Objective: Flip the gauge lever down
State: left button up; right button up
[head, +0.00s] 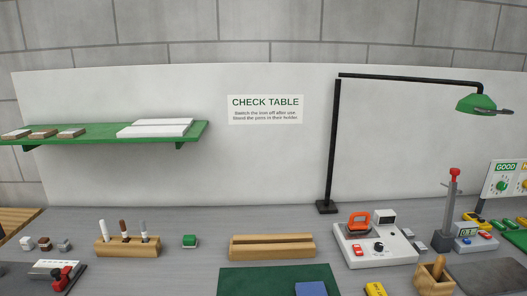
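A grey gauge-like stand (449,213) stands upright at the right of the table. A red knob (455,174) tops its post, with a short thin bar just below it. I take this for the gauge lever, but cannot tell for sure. A small box with a lit display (467,230) sits beside its base. Neither of my grippers is in view.
A soldering station (350,250) with an orange-red iron holder stands left of the gauge. A wooden cup (433,280) is in front. A black lamp post (332,150) rises behind, its green shade (480,103) above the gauge. A green mat (240,282) lies front centre.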

aim_at(451, 195)
jog(key=z, duration=1.25)
jog(key=i+j+u, duration=0.1)
jog(key=u, duration=0.3)
jog(key=i+j+u, duration=0.15)
jog(key=u, duration=0.2)
jog(key=i+j+u, duration=0.15)
jog(key=u, duration=0.25)
jog(key=j, duration=0.1)
